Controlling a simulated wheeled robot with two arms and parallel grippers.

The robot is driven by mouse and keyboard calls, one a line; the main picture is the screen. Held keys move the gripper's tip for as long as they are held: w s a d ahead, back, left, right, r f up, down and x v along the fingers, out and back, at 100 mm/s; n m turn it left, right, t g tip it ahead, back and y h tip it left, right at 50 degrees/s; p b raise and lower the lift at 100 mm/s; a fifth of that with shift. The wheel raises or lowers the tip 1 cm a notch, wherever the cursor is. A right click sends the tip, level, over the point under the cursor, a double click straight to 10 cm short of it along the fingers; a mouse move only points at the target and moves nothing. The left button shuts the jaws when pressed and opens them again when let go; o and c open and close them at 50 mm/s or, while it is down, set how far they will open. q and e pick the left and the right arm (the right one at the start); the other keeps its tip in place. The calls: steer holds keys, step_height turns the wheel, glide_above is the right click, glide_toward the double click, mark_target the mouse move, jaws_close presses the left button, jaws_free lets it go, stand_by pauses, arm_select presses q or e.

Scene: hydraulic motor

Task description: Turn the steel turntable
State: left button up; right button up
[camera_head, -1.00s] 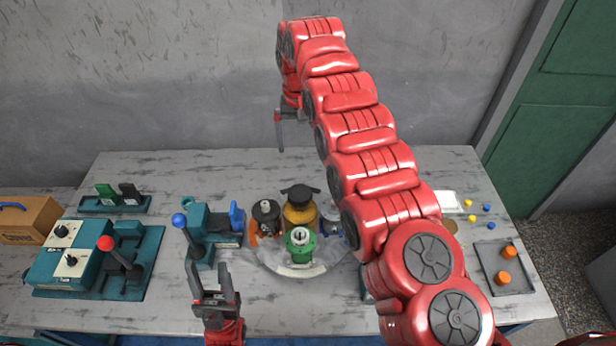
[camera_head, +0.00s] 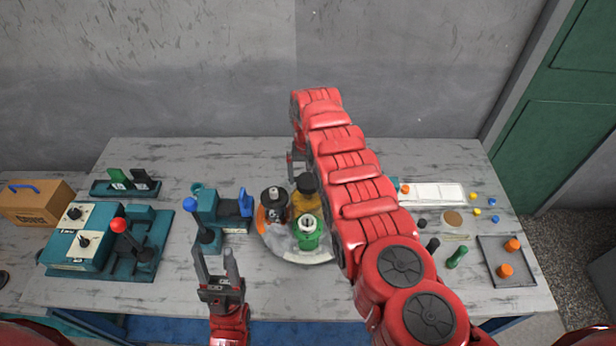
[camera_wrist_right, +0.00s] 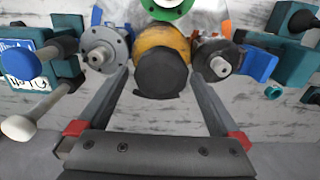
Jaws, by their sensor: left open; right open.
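The round steel turntable (camera_head: 288,256) sits mid-table, its right side hidden by my right arm. It carries a green part (camera_head: 309,235) at the front, a dark motor-like part (camera_head: 273,203) at the left, and a yellow part with a black cap (camera_head: 306,184) at the back. My right gripper (camera_head: 296,163) is behind the turntable, partly hidden by its arm. In the right wrist view, my right gripper (camera_wrist_right: 160,76) is open, its fingers on either side of the black cap (camera_wrist_right: 161,73); contact cannot be told. My left gripper (camera_head: 214,258) is open and empty, left of and in front of the turntable.
A teal lever unit (camera_head: 220,210) stands just left of the turntable. A control box with a red-knobbed lever (camera_head: 118,226) is further left, near a cardboard box (camera_head: 37,203). A tray with orange pieces (camera_head: 498,250) and small loose parts lie right. The table's front middle is clear.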

steer(key=shift+a+f, duration=0.1)
steer(key=shift+f, duration=0.3)
steer(key=shift+s, duration=0.1)
jaws_close()
